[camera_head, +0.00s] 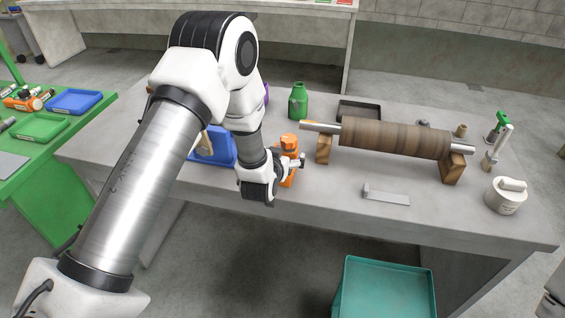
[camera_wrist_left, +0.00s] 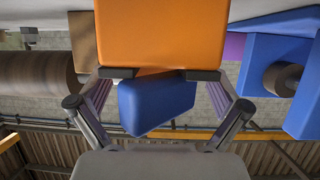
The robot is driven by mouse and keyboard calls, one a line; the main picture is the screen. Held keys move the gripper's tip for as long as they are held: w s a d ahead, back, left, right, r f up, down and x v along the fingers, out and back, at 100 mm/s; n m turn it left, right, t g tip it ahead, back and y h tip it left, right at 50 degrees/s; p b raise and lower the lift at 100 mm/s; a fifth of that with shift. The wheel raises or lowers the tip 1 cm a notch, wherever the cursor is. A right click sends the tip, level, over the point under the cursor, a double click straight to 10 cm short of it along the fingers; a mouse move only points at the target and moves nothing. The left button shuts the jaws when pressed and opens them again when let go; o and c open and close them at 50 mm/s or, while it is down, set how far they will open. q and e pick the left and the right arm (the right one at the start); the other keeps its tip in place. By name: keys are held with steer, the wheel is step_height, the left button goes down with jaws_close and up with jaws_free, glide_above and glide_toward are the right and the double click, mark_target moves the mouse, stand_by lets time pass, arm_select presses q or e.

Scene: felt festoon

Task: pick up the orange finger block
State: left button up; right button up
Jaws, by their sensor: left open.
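The orange finger block (camera_wrist_left: 162,30) fills the top middle of the left wrist view. In the head view, orange (camera_head: 289,142) shows just beyond my left gripper, partly hidden by it. My left gripper (camera_head: 296,163) is above the front part of the workbench, close to the orange. In the left wrist view its two fingers (camera_wrist_left: 160,74) are spread apart, with tips at the orange block's lower edge. I cannot tell if they touch it. A blue block (camera_wrist_left: 157,103) shows between the fingers. My right gripper is not in view.
A brown roller (camera_head: 394,139) rests on wooden blocks to the right. A green bottle (camera_head: 298,101) stands behind, and a blue bin (camera_head: 214,147) is left of the gripper. A metal bracket (camera_head: 386,195) lies near the front edge. A teal crate (camera_head: 385,262) is below the bench.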

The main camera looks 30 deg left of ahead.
arm_select(q)
steer(key=shift+d, duration=0.15)
steer(key=c, duration=1.4)
